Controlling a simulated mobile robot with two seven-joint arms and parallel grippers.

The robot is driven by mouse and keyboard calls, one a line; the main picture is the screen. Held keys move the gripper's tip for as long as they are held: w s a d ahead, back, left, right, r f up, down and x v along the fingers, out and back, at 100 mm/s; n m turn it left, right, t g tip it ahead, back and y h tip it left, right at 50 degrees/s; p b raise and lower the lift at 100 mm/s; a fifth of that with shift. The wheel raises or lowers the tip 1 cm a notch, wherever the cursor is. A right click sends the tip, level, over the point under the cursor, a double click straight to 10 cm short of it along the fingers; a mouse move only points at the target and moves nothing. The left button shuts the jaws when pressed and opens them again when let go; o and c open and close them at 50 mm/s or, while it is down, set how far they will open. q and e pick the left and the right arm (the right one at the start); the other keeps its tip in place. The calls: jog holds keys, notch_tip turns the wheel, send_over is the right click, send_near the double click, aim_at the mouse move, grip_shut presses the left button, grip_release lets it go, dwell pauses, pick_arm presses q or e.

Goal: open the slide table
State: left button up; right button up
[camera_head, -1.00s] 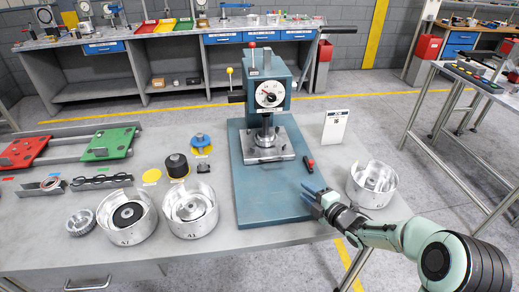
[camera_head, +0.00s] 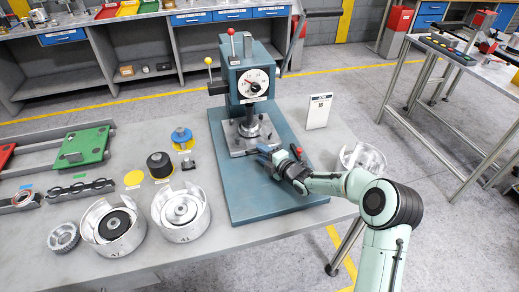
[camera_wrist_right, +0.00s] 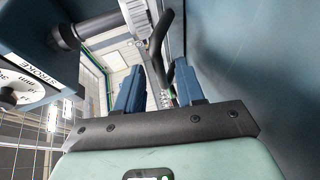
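The blue press (camera_head: 246,82) stands on a blue base plate (camera_head: 262,195) on the near table. The metal slide table (camera_head: 245,149) lies on that base below the dial and ram. My right gripper (camera_head: 270,158) is at the front right corner of the slide table, low over the base. In the right wrist view its two blue fingers (camera_wrist_right: 159,88) are apart, with a dark curved bar (camera_wrist_right: 166,38) beyond and between them. I cannot tell whether they touch it. The gripper hides part of the slide table's right front. My left gripper is not in view.
A red-tipped piece (camera_head: 297,151) is just right of my gripper. A white sign (camera_head: 319,111) stands behind, and a metal housing (camera_head: 362,160) sits at the right edge behind my forearm. Housings and a gear (camera_head: 63,238) stand left. The base plate's front is clear.

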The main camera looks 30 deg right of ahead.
jog(key=shift+x, duration=1.2)
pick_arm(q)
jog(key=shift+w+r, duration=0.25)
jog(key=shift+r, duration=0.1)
